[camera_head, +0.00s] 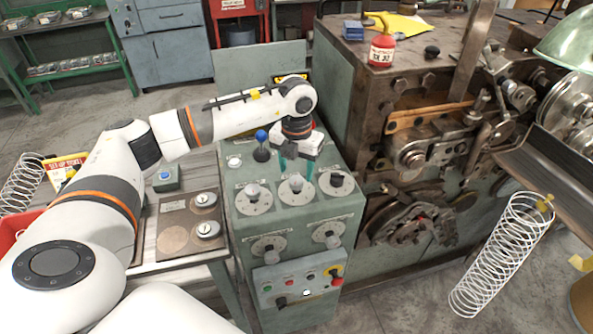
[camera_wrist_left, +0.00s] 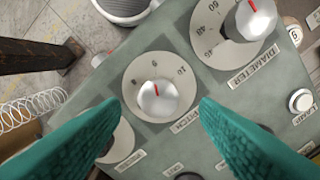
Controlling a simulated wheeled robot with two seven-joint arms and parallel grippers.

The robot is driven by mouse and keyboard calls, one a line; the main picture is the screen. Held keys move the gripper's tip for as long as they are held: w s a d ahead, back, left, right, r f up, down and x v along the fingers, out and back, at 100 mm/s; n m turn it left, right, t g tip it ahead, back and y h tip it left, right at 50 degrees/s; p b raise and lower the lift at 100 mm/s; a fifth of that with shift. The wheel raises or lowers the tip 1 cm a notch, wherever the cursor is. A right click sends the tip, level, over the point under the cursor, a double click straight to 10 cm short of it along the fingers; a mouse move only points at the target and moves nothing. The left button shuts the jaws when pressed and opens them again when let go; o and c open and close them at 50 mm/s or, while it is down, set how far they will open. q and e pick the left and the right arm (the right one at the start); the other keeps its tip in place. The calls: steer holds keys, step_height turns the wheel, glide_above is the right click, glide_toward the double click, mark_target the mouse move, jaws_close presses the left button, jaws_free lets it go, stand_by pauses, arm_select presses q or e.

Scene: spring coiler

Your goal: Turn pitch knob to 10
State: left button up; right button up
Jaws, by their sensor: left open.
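The pitch knob (camera_wrist_left: 158,100) is a silver knob on a white numbered dial (camera_wrist_left: 180,76), above a PITCH label (camera_wrist_left: 186,121) in the left wrist view. Its red mark points up the picture, near the 8; the 10 lies further right round the dial. In the head view it appears to be the middle knob (camera_head: 296,183) of the upper row on the green console. My left gripper (camera_head: 296,168) is over this knob, with its teal fingers pointing down. In the wrist view the fingers (camera_wrist_left: 158,128) are apart on either side, with nothing between them. My right gripper is out of view.
The diameter knob (camera_wrist_left: 255,18) sits beside the pitch dial. A blue-topped lever (camera_head: 262,146) stands behind the dials. Lower on the console are two more dials and a button box (camera_head: 298,281) with a red stop button. The coiling machine (camera_head: 440,150) stands right.

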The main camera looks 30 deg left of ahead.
mark_target(297, 179)
arm_select(q)
steer(key=shift+f, duration=1.6)
steer(key=shift+c, duration=0.3)
steer(key=c, duration=0.9)
steer(key=shift+c, duration=0.2)
